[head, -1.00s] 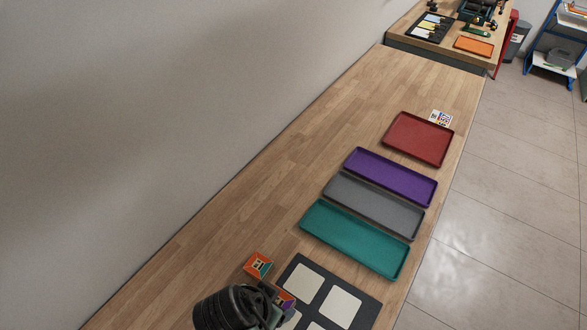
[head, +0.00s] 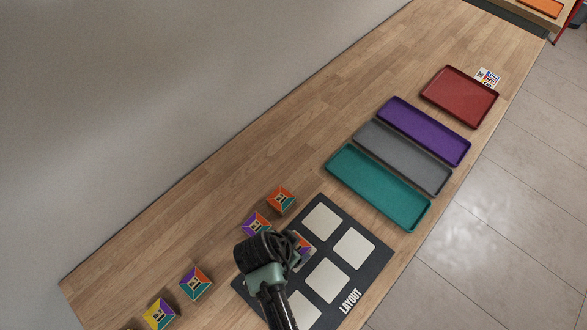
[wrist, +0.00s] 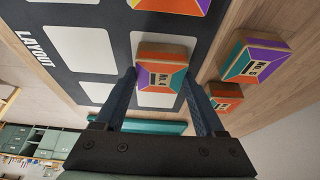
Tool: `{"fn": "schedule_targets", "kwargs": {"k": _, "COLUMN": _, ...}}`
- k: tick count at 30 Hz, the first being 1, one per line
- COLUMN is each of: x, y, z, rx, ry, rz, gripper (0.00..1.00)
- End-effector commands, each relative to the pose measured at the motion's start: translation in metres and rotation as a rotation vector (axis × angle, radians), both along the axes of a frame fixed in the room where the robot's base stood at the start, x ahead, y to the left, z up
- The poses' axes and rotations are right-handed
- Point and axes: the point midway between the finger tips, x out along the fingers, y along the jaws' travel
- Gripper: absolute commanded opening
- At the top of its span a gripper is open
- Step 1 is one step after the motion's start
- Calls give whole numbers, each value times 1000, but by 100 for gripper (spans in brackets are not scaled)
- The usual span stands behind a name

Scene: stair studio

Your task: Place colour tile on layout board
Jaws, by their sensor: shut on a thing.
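The dark layout board (head: 318,203) lies on the bench with pale blank cells and the word LAYOUT on its edge; it also fills the upper left of the wrist view (wrist: 118,52). My gripper (wrist: 160,74) is shut on a colour tile marked No. 4 (wrist: 160,78), with orange, teal and purple faces. One finger is on each side of it. In the head view the held tile (head: 304,243) shows partly beside my gripper, over the board's left part. Whether it touches the board I cannot tell. Another tile (wrist: 175,4) shows at the wrist view's top edge, over the board.
Loose tiles lie left of the board: an orange one (head: 281,199), a purple one (head: 256,224), and others (head: 195,282) nearer. One marked No. 6 (wrist: 250,60) is close to my gripper. Teal (head: 378,188), grey (head: 403,157), purple (head: 425,130) and red (head: 460,96) trays stand beyond.

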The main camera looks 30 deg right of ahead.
Motion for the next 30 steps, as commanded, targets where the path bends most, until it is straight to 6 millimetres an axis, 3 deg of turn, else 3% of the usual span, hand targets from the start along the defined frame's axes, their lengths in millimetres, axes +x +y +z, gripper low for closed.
{"fn": "schedule_targets", "kwargs": {"k": 3, "x": 0, "y": 0, "z": -4, "rx": 0, "ry": 0, "rz": 0, "gripper": 15}}
{"fn": "schedule_targets", "kwargs": {"k": 4, "x": 0, "y": 0, "z": -3, "rx": 0, "ry": 0, "rz": 0, "gripper": 77}}
{"fn": "schedule_targets", "kwargs": {"k": 8, "x": 0, "y": 0, "z": -2, "rx": 0, "ry": 0, "rz": 0, "gripper": 100}}
{"fn": "schedule_targets", "kwargs": {"k": 20, "x": 0, "y": 3, "z": 8, "rx": -1, "ry": -1, "rz": 0, "gripper": 100}}
{"fn": "schedule_targets", "kwargs": {"k": 30, "x": -8, "y": 25, "z": 66, "rx": -1, "ry": -4, "rz": 2, "gripper": 100}}
